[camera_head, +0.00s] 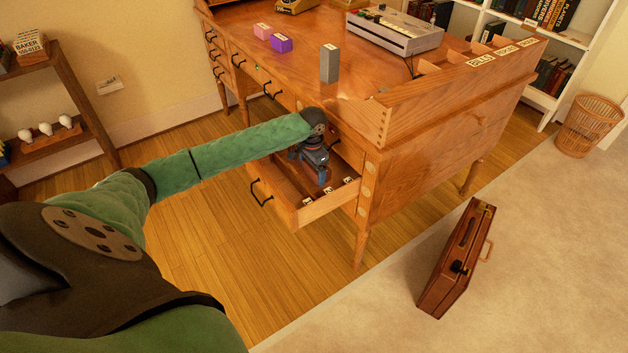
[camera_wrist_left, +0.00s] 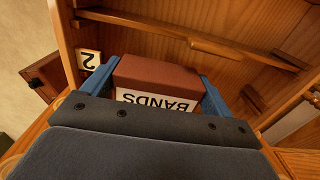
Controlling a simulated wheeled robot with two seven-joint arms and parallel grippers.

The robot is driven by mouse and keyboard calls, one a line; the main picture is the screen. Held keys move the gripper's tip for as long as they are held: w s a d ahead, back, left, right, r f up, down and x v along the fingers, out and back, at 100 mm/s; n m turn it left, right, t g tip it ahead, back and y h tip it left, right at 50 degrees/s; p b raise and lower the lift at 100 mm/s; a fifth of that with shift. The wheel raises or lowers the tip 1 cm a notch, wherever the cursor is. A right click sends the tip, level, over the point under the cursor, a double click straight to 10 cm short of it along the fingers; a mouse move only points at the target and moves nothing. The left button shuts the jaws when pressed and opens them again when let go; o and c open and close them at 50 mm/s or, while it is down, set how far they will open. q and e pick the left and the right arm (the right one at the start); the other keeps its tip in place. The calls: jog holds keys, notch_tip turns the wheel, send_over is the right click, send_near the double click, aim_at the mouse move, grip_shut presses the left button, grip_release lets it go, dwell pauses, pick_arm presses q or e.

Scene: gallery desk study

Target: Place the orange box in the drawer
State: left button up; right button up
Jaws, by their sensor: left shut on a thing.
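The orange box (camera_wrist_left: 155,78) looks reddish brown in the shade and carries a white BANDS label, upside down in the left wrist view. My left gripper (camera_head: 321,178) is shut on it, one blue finger on each side. In the head view the gripper points down over the open drawer (camera_head: 316,209), which is pulled out from the desk's front. The box is mostly hidden there behind the gripper. Number tags mark the drawer's compartments; a tag with 2 (camera_wrist_left: 89,60) shows beside the box. I cannot tell whether the box touches the drawer floor. My right gripper is out of view.
On the desk top (camera_head: 300,52) stand a grey block (camera_head: 329,63), a purple box (camera_head: 281,43), a pink box (camera_head: 262,31) and a grey machine (camera_head: 394,30). A brown briefcase (camera_head: 455,265) stands on the carpet at right. The wooden floor left of the drawer is clear.

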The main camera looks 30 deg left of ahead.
aim_at(312, 188)
pick_arm(q)
jog(key=shift+f, duration=2.6)
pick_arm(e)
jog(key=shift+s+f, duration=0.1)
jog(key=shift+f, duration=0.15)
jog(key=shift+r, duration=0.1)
pick_arm(q)
jog(key=shift+f, duration=0.1)
jog(key=o, duration=0.9)
jog(key=shift+c, duration=0.2)
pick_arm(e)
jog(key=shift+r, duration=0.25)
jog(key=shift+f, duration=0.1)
pick_arm(q)
notch_tip(312, 188, up, 11)
jog(key=shift+f, duration=0.1)
jog(key=shift+r, duration=0.7)
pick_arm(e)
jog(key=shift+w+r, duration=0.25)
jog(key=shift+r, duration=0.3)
